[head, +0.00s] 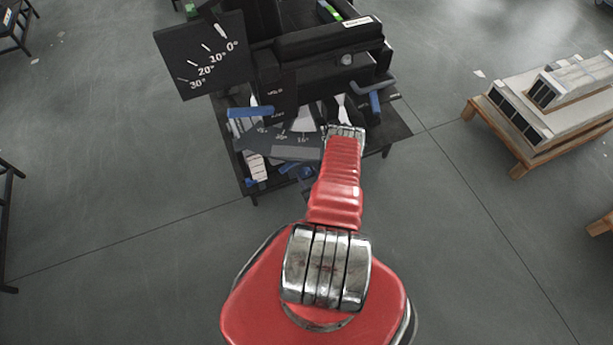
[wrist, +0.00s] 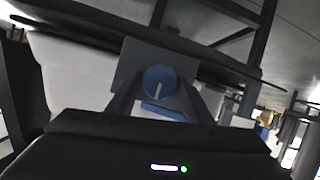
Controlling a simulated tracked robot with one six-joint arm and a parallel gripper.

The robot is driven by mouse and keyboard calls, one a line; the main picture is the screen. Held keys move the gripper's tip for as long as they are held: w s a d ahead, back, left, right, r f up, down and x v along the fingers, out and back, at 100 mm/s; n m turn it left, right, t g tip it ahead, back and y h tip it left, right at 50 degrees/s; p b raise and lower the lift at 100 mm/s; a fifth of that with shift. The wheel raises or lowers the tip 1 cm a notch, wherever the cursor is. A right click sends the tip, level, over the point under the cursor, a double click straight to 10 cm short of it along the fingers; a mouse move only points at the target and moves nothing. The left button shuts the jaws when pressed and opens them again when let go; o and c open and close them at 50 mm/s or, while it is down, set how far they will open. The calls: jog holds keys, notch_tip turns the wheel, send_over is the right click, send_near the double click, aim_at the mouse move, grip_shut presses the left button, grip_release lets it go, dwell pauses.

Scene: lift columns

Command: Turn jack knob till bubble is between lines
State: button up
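A round blue knob (wrist: 160,80) with a white line on its face shows in the wrist view, in front of a grey plate (wrist: 128,66). My gripper (wrist: 161,76) has its dark fingers apart, one on each side of the knob; I see no clear contact. In the head view, my red arm reaches to the black machine (head: 330,42), and the fingertips are hidden at its front. A small green strip (head: 328,12) sits on top of the machine; I cannot make out a bubble or lines there.
A black angle plate (head: 203,55) marked 0° to 30° stands at the machine's left. Blue handles (head: 250,112) stick out at its front, above a dark table (head: 400,122). A wooden pallet (head: 480,105) with pale blocks stands at right. Grey floor between is clear.

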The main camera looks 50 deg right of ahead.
jog(key=c, duration=0.6)
jog(key=shift+a, duration=0.25)
jog(key=shift+c, duration=0.2)
jog(key=shift+d, duration=0.1)
jog(key=shift+w+n, duration=0.1)
jog(key=shift+n, duration=0.3)
jog(key=n+h, duration=0.1)
jog(key=n+g+h, duration=0.1)
jog(key=n, duration=0.1)
jog(key=shift+w+a+f, duration=0.1)
jog(key=shift+a+f, duration=0.05)
jog(key=shift+a, duration=0.1)
jog(key=n+h, duration=0.2)
jog(key=n, duration=0.2)
jog(key=shift+a+f+g, duration=0.1)
jog(key=shift+a+g, duration=0.05)
jog(key=shift+g, duration=0.15)
jog(key=shift+h, duration=0.3)
